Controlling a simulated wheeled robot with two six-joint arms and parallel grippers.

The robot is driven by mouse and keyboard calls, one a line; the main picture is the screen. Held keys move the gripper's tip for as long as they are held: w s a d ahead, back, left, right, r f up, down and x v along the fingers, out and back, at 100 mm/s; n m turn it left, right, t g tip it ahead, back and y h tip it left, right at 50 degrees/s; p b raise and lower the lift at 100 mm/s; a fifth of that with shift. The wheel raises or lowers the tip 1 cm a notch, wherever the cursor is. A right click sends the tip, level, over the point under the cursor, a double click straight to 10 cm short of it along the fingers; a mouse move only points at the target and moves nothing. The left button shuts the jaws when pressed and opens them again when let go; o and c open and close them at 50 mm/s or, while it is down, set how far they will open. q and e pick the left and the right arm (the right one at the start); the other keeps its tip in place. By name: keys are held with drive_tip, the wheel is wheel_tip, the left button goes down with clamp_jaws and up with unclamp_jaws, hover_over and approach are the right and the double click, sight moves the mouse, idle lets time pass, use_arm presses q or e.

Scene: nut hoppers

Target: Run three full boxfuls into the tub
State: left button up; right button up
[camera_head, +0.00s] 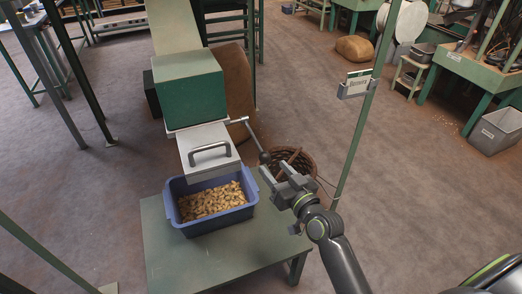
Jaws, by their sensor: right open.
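A blue tub (211,222) stands on a green table (270,238), with many tan nuts (212,201) in it. Right above its back edge is the grey metal box (206,140) of the hopper, with a bar handle (210,152) on its front. The green hopper body (190,92) is behind it. A lever (251,134) sticks out from the box's right side and ends in a dark ball knob (264,157). My right gripper (278,175) is open, close by the knob; I cannot tell whether it touches it. My left gripper is out of view.
A wicker basket (306,168) stands on the floor behind my right gripper. A thin green post (358,138) with a small sign (358,82) rises to its right. The table's right part is bare. Green benches (470,67) stand at the far right.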

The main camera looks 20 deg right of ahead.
sight(266, 159)
drive_tip(key=w, duration=0.2)
drive_tip(key=w+a, duration=0.1)
drive_tip(key=w, duration=0.5)
drive_tip(key=shift+a+p, duration=0.25)
drive_tip(key=shift+p, duration=0.1)
drive_tip(key=shift+c, duration=0.3)
clamp_jaws()
